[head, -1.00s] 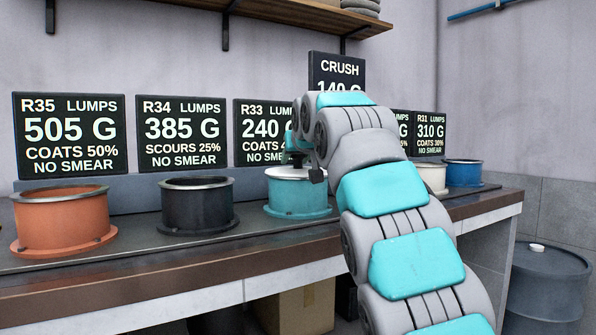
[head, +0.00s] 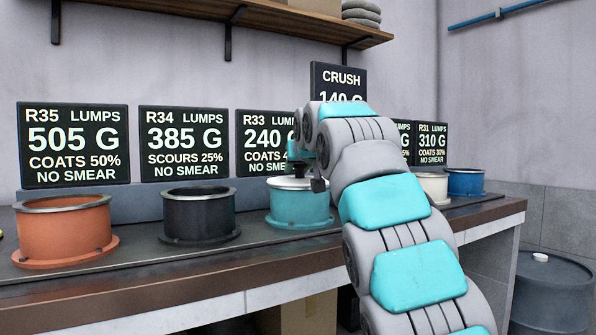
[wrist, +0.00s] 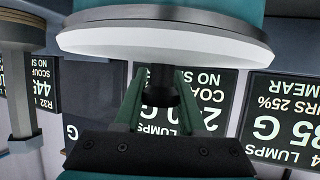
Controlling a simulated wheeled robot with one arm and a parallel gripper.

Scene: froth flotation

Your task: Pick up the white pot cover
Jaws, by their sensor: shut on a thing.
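The white pot cover (head: 290,182) lies on top of the teal pot (head: 303,208), under the R33 sign. In the wrist view, which is upside down, the cover (wrist: 165,45) is a pale disc against the pot's dark grey rim, with no clear gap between them. My gripper (head: 299,160) is above the cover, partly hidden by my arm. The wrist view shows my gripper (wrist: 163,95) shut on the cover's black knob (wrist: 160,88), a green finger on each side.
An orange pot (head: 65,235) and a black pot (head: 199,215) stand to the left on the bench (head: 140,290). A cream pot (head: 434,187) and a blue pot (head: 465,183) stand to the right. Signs line the back, and a shelf (head: 180,18) hangs above.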

